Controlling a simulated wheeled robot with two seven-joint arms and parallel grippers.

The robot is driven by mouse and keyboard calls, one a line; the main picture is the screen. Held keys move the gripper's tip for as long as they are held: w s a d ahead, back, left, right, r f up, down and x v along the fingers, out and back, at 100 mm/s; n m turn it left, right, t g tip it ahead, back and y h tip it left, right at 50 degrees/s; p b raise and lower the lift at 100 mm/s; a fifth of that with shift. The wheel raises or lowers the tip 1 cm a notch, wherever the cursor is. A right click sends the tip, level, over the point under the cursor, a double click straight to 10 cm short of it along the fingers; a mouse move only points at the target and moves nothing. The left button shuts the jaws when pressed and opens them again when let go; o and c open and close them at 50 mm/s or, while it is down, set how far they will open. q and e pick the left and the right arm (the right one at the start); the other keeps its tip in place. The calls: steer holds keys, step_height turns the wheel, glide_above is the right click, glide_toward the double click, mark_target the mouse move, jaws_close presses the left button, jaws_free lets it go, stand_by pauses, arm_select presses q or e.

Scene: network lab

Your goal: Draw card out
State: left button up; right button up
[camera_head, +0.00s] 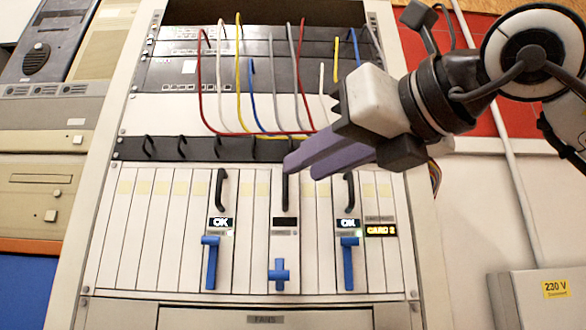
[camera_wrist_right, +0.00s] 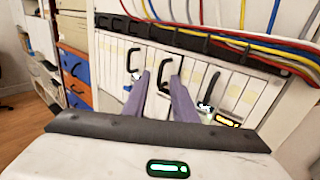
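The middle card (camera_head: 285,210) sits in the rack's card row, with a black handle at its top, a dark display and a blue lever (camera_head: 280,274) set low. Its handle (camera_wrist_right: 164,72) shows between my fingers in the right wrist view. My right gripper (camera_head: 300,165) reaches in from the right, its purple fingers at this handle and partly covering it. The fingers (camera_wrist_right: 160,85) are apart, and I cannot tell whether they touch the handle. My left gripper is not in view.
Cards on either side show "OK" displays (camera_head: 220,223) (camera_head: 348,224) and blue levers (camera_head: 210,262) (camera_head: 348,262) set higher. An amber "CARD 2" sign (camera_head: 381,230) is at right. Coloured cables (camera_head: 252,90) hang above. A grey 230 V box (camera_head: 530,300) is at lower right.

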mark_target(286, 178)
steer(key=p+x, duration=0.1)
steer(key=x, duration=0.4)
steer(key=shift+w, duration=0.1)
jaws_close()
stand_by(1.3)
